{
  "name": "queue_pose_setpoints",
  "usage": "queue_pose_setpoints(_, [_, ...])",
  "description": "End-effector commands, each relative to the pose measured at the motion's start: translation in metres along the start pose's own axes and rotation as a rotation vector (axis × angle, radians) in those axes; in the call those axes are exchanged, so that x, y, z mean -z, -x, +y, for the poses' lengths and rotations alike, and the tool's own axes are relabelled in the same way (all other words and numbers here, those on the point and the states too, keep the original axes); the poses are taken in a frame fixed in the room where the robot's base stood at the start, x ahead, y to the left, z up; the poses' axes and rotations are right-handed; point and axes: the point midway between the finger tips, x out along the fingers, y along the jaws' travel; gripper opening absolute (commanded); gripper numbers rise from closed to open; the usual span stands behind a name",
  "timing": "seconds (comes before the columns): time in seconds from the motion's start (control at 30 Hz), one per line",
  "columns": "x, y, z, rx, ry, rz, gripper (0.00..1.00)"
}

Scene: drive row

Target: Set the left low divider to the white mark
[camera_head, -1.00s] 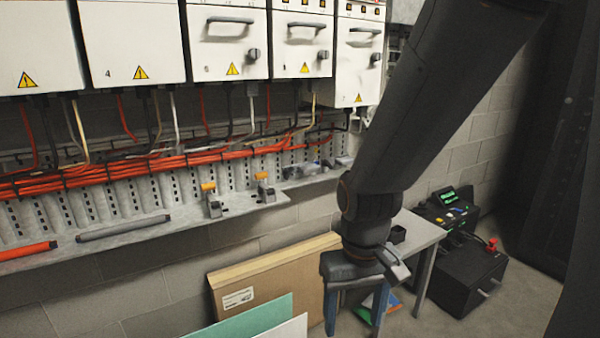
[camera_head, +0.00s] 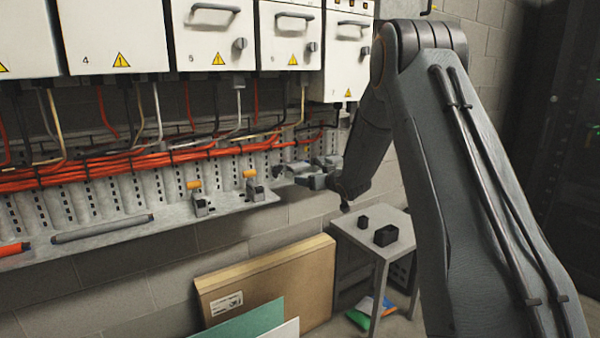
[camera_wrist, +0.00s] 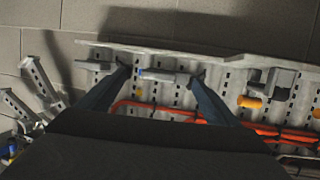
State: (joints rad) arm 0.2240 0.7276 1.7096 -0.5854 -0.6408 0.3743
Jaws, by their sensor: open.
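Two small grey blocks with orange knobs sit on the long grey ledge (camera_head: 110,233) below the cables: a left block (camera_head: 202,208) and a right block (camera_head: 254,193). I cannot tell for sure which part is the left low divider, and I cannot make out a white mark. My gripper (camera_head: 312,181) is open at the ledge's right end, to the right of both blocks. In the wrist view my gripper's fingers (camera_wrist: 161,72) stand apart around a small grey bar (camera_wrist: 165,78) with a blue end, apparently not gripping it. One knobbed block (camera_wrist: 280,84) shows right of the fingers there.
Orange cables (camera_head: 90,167) run along the slotted panel just above the ledge. White cabinets (camera_head: 115,35) hang above. A grey rod (camera_head: 102,229) lies on the ledge. A small table (camera_head: 350,232) with dark boxes and a leaning cardboard panel (camera_head: 265,283) stand below.

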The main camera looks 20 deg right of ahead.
Motion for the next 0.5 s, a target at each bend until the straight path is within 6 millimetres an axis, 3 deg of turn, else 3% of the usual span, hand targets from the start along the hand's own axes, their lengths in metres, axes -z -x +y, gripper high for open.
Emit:
queue_pose_setpoints(0.03, [-0.001,-0.017,0.007,0.029,0.003,0.058,0.85])
queue_pose_setpoints(0.13, [0.008,-0.036,0.012,0.094,0.011,0.169,0.85])
queue_pose_setpoints(0.5, [0.020,-0.059,0.011,0.187,0.020,0.295,0.85])
